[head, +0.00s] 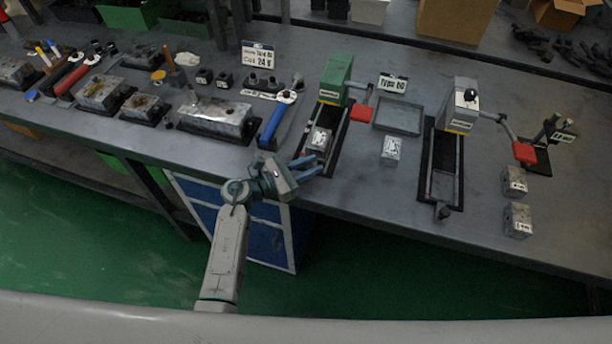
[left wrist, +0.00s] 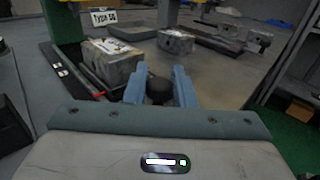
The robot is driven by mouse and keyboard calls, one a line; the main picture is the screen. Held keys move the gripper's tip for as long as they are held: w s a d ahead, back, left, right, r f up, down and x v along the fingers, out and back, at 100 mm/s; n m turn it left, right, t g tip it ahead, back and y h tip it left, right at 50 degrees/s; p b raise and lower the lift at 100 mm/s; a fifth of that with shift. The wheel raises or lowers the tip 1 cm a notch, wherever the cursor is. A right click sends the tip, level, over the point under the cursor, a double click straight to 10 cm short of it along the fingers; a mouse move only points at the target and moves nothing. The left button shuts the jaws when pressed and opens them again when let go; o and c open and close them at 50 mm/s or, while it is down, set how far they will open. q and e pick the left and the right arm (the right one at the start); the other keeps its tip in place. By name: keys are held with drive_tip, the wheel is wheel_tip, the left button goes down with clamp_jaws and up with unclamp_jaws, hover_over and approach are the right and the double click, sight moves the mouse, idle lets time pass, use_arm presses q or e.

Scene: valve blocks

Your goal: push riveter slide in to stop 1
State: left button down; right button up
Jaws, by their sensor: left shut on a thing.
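The green hand press (head: 337,78) with a red lever handle stands on the bench, and its dark slide track (head: 313,164) runs toward the bench's front edge. A metal block (head: 319,139) sits on this slide, in front of the press; it also shows in the left wrist view (left wrist: 113,62). My left gripper (head: 309,165) is at the near end of the track. In the left wrist view its blue fingers (left wrist: 160,84) are shut on a dark round knob (left wrist: 159,91) just in front of the block. My right gripper is in neither view.
A similar grey press (head: 458,103) stands to the right, with its own track and knob (head: 442,212). A grey tray (head: 397,117) and a loose block (head: 391,150) lie between the presses. Two more blocks are at right (head: 517,220). A blue-handled tool (head: 272,122) lies left of the green press.

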use_arm(q)
drive_tip(key=shift+w+d, duration=0.2)
drive_tip(key=shift+w, duration=0.55)
drive_tip(key=shift+s, duration=0.1)
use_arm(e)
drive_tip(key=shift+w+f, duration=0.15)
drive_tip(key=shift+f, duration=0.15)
use_arm(q)
drive_tip(key=c, duration=1.3)
unclamp_jaws()
drive_tip(key=shift+o, duration=0.2)
drive_tip(key=shift+a, duration=0.1)
drive_tip(key=shift+s+a+f, duration=0.1)
drive_tip(key=shift+s+a, duration=0.05)
drive_tip(key=shift+a, duration=0.05)
drive_tip(key=b+v, duration=0.3)
drive_tip(key=v, duration=0.6)
drive_tip(key=shift+s+a, duration=0.3)
drive_tip(key=shift+a, duration=0.2)
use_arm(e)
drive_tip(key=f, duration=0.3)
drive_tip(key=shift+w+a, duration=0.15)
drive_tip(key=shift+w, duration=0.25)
